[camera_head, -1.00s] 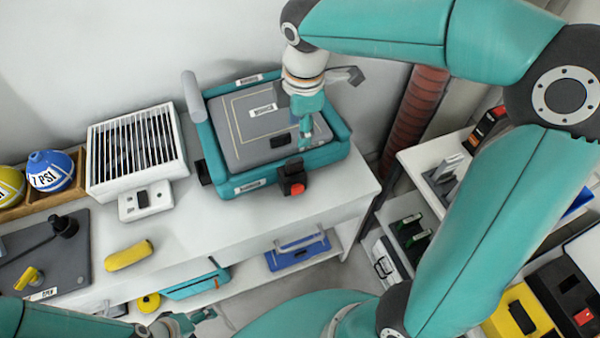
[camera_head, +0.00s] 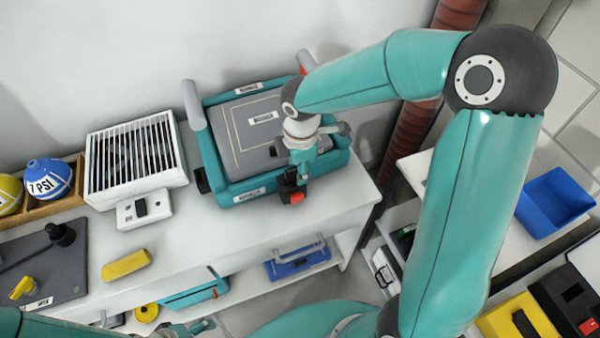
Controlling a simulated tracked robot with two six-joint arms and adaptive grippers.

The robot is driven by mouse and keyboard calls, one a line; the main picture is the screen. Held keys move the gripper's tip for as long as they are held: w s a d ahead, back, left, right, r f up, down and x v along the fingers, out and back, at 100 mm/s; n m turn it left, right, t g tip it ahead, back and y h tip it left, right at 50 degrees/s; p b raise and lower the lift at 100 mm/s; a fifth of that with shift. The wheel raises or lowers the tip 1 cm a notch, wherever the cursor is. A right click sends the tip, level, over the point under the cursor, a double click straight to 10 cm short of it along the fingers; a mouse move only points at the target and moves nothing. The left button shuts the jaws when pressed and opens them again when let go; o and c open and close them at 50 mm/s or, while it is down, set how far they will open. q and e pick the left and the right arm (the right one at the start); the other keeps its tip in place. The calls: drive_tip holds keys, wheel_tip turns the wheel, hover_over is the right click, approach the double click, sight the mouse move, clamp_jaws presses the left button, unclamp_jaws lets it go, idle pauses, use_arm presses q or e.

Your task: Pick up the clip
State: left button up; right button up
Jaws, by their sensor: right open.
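The clip, which seems to be the small black block with a red face (camera_head: 294,195), is at the front edge of a teal-framed case (camera_head: 250,196) on the white bench. My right gripper (camera_head: 302,180) is open and points down right at the clip, overlapping it in the picture. I cannot tell whether the fingers touch it or are around it. My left gripper (camera_head: 196,328) is low at the bottom edge, away from the clip, and its jaws are too small to judge.
A white grilled box (camera_head: 136,160) stands left of the case. A yellow block (camera_head: 126,265) lies on the bench (camera_head: 210,235), whose front middle is clear. A blue bin (camera_head: 556,203) is on the right shelf. A red-brown pipe (camera_head: 411,125) rises behind.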

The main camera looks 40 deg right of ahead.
sight(296, 171)
drive_tip(key=f, duration=0.3)
drive_tip(key=shift+w+a+f, duration=0.15)
drive_tip(key=shift+w+f, duration=0.1)
drive_tip(key=shift+f, duration=0.1)
clamp_jaws()
drive_tip(key=shift+r, duration=0.1)
